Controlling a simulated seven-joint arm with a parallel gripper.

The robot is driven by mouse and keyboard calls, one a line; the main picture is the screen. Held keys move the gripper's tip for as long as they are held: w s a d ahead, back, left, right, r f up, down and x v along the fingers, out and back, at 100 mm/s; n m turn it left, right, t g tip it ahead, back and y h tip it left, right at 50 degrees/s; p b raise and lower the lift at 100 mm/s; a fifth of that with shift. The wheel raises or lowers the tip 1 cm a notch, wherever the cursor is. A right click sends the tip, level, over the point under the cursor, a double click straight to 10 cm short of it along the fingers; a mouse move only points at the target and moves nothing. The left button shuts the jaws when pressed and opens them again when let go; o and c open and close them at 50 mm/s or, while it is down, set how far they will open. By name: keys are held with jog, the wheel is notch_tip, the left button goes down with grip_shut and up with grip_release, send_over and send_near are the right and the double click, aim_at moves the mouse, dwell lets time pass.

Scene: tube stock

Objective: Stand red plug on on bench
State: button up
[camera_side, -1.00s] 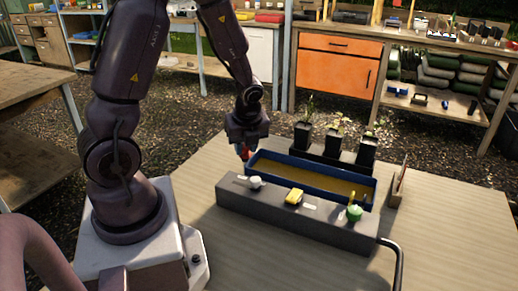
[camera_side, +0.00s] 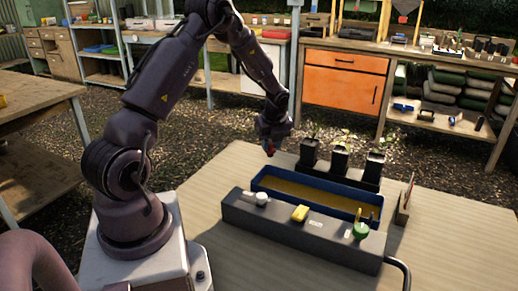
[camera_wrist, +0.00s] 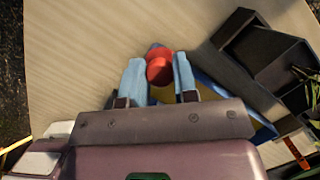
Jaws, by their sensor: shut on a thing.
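The red plug (camera_wrist: 160,68) is between the two pale blue fingertips of my gripper (camera_wrist: 159,80) in the wrist view. Its round red top faces the camera; its lower part is hidden. In the side view my gripper (camera_side: 270,147) points down, shut on the small red plug (camera_side: 270,149), beyond the left end of the blue trough. The plug appears to be held above the pale wooden bench (camera_side: 440,245); the exact gap is hard to tell. The bench (camera_wrist: 85,65) is bare to the left of the plug in the wrist view.
The blue trough (camera_side: 258,182) stands behind a dark block (camera_side: 290,232) carrying a white knob (camera_side: 262,198), a yellow piece (camera_side: 300,213) and a green piece (camera_side: 360,231). Several black pots (camera_side: 341,161) stand behind the trough.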

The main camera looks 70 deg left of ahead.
aim_at(270, 156)
jog(key=shift+w+a+f, duration=0.3)
jog(key=shift+a+f, duration=0.5)
jog(key=shift+f, duration=0.5)
jog(key=shift+w+a+f, duration=0.3)
jog(key=shift+a+f, duration=0.45)
jog(key=shift+f, duration=0.55)
jog(key=shift+w+a+f, duration=0.3)
jog(key=shift+a+f, duration=0.5)
jog(key=shift+f, duration=0.5)
jog(key=shift+f, duration=0.35)
jog(key=o, duration=1)
jog(key=v, duration=1.3)
jog(key=shift+n, duration=0.3)
